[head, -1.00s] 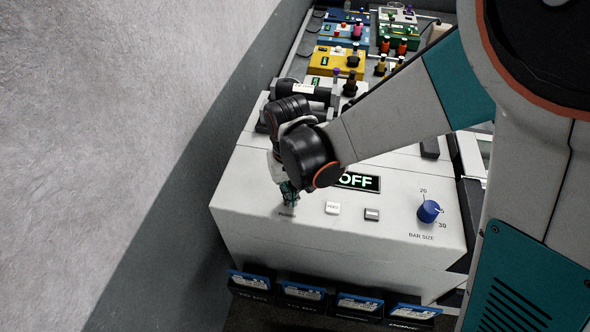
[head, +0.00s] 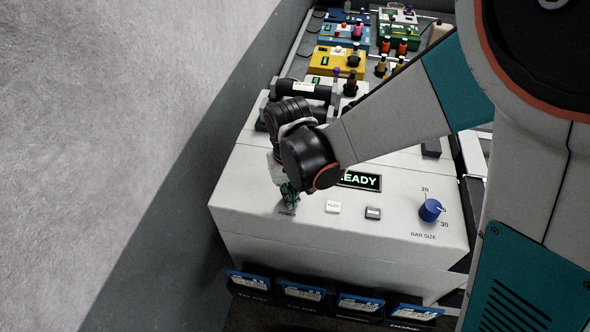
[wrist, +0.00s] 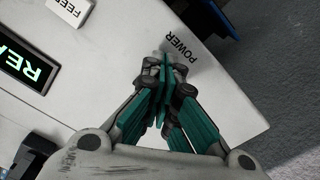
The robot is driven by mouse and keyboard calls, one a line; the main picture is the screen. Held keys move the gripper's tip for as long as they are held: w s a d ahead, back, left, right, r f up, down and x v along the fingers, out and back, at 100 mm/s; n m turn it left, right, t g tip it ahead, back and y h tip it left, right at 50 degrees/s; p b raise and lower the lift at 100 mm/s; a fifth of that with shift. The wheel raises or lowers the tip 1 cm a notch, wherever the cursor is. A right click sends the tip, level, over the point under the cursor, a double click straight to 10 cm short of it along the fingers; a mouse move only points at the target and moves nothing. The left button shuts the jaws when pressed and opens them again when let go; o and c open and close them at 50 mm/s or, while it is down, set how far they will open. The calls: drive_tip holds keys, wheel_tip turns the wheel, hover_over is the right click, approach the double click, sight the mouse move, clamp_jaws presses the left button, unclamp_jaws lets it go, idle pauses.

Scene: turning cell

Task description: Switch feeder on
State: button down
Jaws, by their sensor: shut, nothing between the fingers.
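The feeder is a white sloped box (head: 390,222) with a small display (head: 362,181) that shows green letters reading "EADY", its first part hidden by my arm. In the wrist view the display (wrist: 27,66) shows "REA". My gripper (head: 290,203) is shut and points down at the panel just by the "POWER" label (head: 287,213). In the wrist view its teal fingers (wrist: 163,75) meet next to the same label (wrist: 181,47). The power control itself is hidden beneath the fingertips.
A white FEED button (head: 333,207), a grey button (head: 373,213) and a blue BAR SIZE knob (head: 431,210) sit to the right on the panel. Blue-topped bins (head: 303,291) hang along the front.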

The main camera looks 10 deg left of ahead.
drive_tip(key=shift+r, duration=0.1)
drive_tip(key=shift+r+p, duration=2.05)
drive_tip(key=shift+r, duration=1.4)
drive_tip(key=shift+s+f, duration=0.1)
